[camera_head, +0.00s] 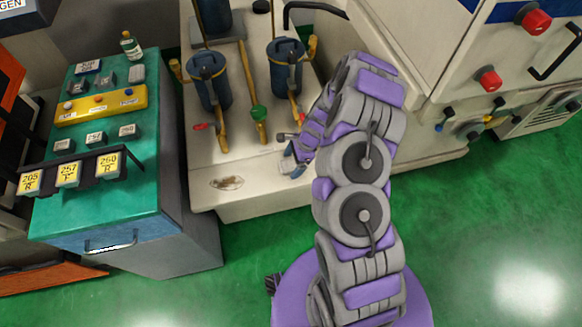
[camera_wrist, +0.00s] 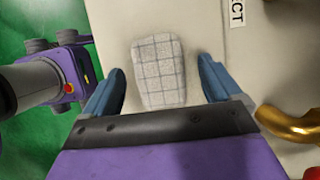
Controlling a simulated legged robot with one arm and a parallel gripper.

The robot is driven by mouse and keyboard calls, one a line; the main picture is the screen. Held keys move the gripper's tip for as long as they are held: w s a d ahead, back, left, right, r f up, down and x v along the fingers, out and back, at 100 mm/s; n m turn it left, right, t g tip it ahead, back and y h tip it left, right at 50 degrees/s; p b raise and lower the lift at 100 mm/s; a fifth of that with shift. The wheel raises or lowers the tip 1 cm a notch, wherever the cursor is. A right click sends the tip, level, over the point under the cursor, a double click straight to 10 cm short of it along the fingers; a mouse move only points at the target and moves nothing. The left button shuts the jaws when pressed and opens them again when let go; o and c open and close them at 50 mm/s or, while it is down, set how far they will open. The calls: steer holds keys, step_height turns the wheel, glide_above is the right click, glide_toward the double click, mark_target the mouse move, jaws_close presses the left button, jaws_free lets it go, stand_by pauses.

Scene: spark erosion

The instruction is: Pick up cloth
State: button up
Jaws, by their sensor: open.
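The cloth (camera_wrist: 158,72) is a pale grey checked piece lying on a cream surface in the wrist view. It sits between the two blue fingers of my gripper (camera_wrist: 161,70), with a gap on either side. My gripper is open, and the near end of the cloth reaches close to its dark front edge. In the head view my gripper (camera_head: 291,159) is low over the front part of the cream machine base (camera_head: 260,205). I cannot make out the cloth there.
Blue cylinders (camera_head: 208,80) with brass pipes, a green knob (camera_head: 259,113) and a red part (camera_head: 203,127) stand on the base behind my gripper. A brass hook (camera_wrist: 292,124) is close on the right in the wrist view. A teal cabinet (camera_head: 105,195) stands left. Green floor lies in front.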

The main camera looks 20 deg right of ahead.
mark_target(287, 168)
steer(key=c, duration=1.1)
steer(key=shift+r, duration=0.1)
steer(key=shift+c, duration=0.2)
steer(key=shift+r+p, duration=0.35)
steer(key=shift+r, duration=0.15)
steer(key=r, duration=0.1)
steer(key=s+r+p, duration=0.1)
steer(key=shift+r, duration=0.4)
steer(key=s+a+r+p, duration=0.1)
steer(key=s+p, duration=0.2)
steer(key=s, duration=1.2)
steer(key=shift+a, duration=0.3)
